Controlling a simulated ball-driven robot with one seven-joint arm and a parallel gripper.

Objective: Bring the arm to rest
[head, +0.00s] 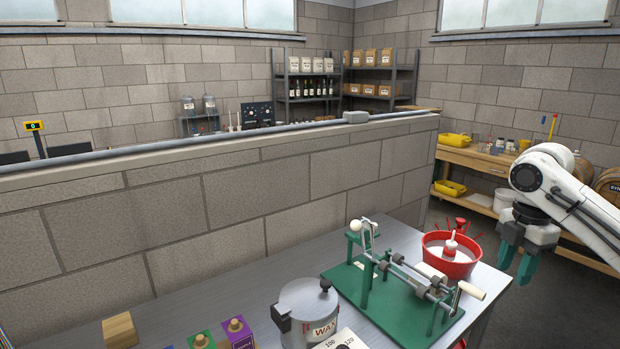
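My white arm reaches in from the right edge of the head view. My gripper (515,268) hangs with its green fingers pointing down, just off the right end of the grey table (215,297). The two fingers stand apart with a gap between them, and nothing shows in the gap. The gripper is to the right of a red bowl (449,266) and looks clear of it.
A green hand-cranked machine (372,290), a grey wax pot (306,309), a wooden block (120,330) and small coloured blocks (237,332) stand on the table. A block wall (250,200) runs behind it. A wooden workbench (480,160) stands at the back right.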

